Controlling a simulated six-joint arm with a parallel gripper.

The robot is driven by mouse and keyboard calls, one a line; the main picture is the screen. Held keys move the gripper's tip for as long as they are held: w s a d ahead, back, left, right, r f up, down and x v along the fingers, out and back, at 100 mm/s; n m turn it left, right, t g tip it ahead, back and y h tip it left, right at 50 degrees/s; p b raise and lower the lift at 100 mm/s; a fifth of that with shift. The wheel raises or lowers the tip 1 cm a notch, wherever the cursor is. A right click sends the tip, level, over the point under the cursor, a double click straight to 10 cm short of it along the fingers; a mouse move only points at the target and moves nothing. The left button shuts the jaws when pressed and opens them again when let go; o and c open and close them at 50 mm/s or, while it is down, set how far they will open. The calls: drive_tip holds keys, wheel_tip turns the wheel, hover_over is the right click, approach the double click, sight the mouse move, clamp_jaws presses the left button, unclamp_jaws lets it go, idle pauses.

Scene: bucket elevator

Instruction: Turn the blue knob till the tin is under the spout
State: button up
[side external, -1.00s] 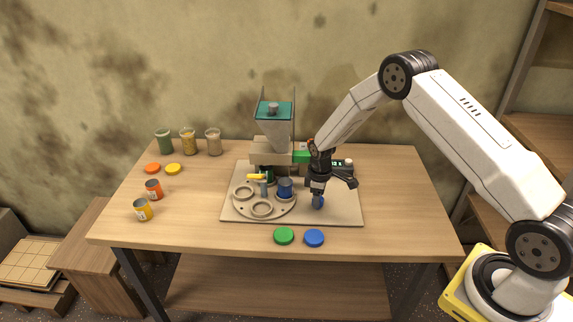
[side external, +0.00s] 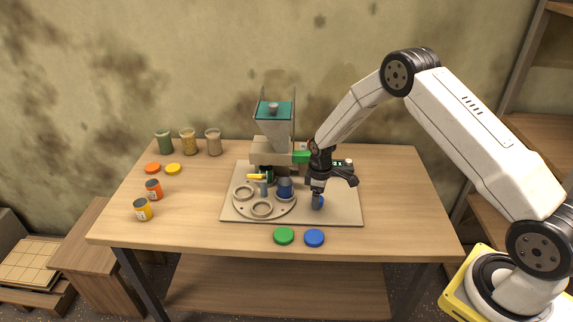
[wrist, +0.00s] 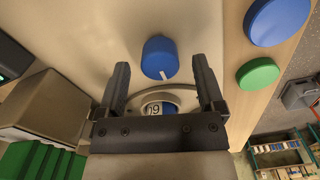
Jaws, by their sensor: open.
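The blue knob (side external: 318,203) stands on the beige base plate (side external: 345,211), right of the turntable. In the wrist view the knob (wrist: 159,56) has a white pointer line and lies between the fingertips, with a gap on both sides. My gripper (wrist: 160,66) is open, pointing down over the knob. A blue tin (side external: 285,188) stands on the right part of the round turntable (side external: 262,217); its labelled side (wrist: 153,108) shows partly behind the gripper in the wrist view. The hopper (side external: 274,131) stands behind the turntable; its spout is hard to make out.
A green lid (side external: 284,236) and a blue lid (side external: 314,238) lie at the front edge. Several jars (side external: 189,141), orange and yellow lids, and two small tins (side external: 143,209) stand at the left. The table's right side is clear.

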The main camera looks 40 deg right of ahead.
wheel_tip(320, 180, up, 7)
drive_tip(key=shift+f, duration=0.15)
idle(0.4)
drive_tip(key=shift+r, duration=0.25)
drive_tip(key=shift+s+a+r, duration=0.15)
drive_tip(key=shift+r, duration=0.05)
drive_tip(key=s+a+r+m+t, duration=0.1)
drive_tip(key=s+a+r+m, duration=0.2)
drive_tip(key=s, duration=0.7)
drive_tip(key=s+a+r+m+t, duration=0.1)
drive_tip(key=s+a+r+m, duration=0.2)
drive_tip(key=s+a+r, duration=0.3)
drive_tip(key=s+r, duration=0.2)
drive_tip(key=s, duration=0.3)
drive_tip(key=shift+s+r+t, duration=0.15)
drive_tip(key=shift+r+t, duration=0.05)
drive_tip(key=shift+t, duration=0.1)
